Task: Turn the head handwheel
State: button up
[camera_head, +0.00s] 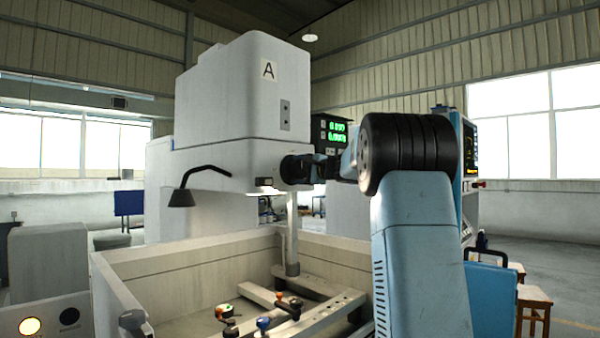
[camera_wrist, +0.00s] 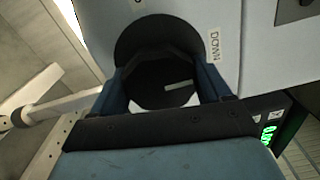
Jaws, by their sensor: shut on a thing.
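The head handwheel (camera_head: 292,169) is a black round wheel on the side of the pale grey machine head marked A (camera_head: 240,100). In the wrist view the handwheel (camera_wrist: 158,88) shows as a dark disc with a short white mark pointing right, before a larger dark round. The word DOWN is printed beside it. My gripper (camera_wrist: 163,76) has one blue finger on each side of the handwheel and is shut on it. In the head view my gripper (camera_head: 325,167) reaches the wheel from the right; its fingertips are hard to make out.
A display with green digits (camera_head: 332,132) stands behind my gripper. Below the head is an open grey tank (camera_head: 190,250) with bars and coloured knobs (camera_head: 263,323) inside. A column (camera_head: 293,240) stands under the head. A black lamp (camera_head: 182,197) hangs at the head's left.

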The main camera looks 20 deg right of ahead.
jog(key=shift+a+f, duration=0.15)
jog(key=shift+f, duration=0.2)
jog(key=o, duration=1)
jog(key=shift+r, duration=0.15)
jog(key=shift+r, duration=0.1)
jog(key=v, duration=1.3)
jog(key=shift+s, duration=0.35)
